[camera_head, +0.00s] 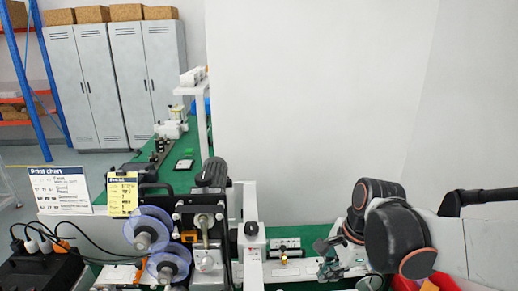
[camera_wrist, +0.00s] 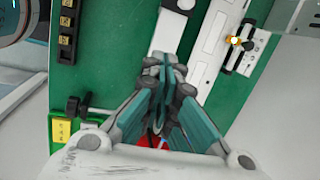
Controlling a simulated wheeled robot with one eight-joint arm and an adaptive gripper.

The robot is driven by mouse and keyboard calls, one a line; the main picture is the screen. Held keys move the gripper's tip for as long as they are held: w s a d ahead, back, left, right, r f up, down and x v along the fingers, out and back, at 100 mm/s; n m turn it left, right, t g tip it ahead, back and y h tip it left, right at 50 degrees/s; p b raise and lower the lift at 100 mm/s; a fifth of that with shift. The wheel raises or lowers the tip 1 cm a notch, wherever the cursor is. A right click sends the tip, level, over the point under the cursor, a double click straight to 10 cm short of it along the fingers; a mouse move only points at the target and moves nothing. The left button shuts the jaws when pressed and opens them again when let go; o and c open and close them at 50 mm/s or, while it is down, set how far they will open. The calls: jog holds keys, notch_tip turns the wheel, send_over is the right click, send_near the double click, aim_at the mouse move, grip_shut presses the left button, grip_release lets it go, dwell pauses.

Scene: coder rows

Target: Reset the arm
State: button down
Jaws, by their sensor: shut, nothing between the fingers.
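My arm (camera_head: 395,238), dark with orange rings, is folded at the lower right of the head view. My gripper (camera_head: 328,258) points left and down, near the white machine. In the wrist view my gripper (camera_wrist: 165,78) is shut, with its teal fingers together and nothing between them. It is above a green surface (camera_wrist: 105,60) with white parts on it. The exact height above that surface cannot be told.
A coding machine (camera_head: 205,240) with clear reels (camera_head: 148,230) stands left of my arm. A white rail (camera_wrist: 200,70) with a small lit fitting (camera_wrist: 236,41) lies near the fingers. Something red (camera_head: 446,283) is below my arm. A white wall (camera_head: 320,110) is behind.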

jog(key=s+d+r+n+t+h, duration=0.2)
jog(key=s+r+n+t, duration=0.3)
jog(key=s+n, duration=0.4)
jog(key=r+n, duration=0.1)
jog(key=n, duration=0.6)
jog(key=shift+s+d+r, duration=0.15)
jog(key=shift+s+d, duration=0.1)
jog(key=shift+s, duration=0.1)
jog(key=shift+a, duration=0.15)
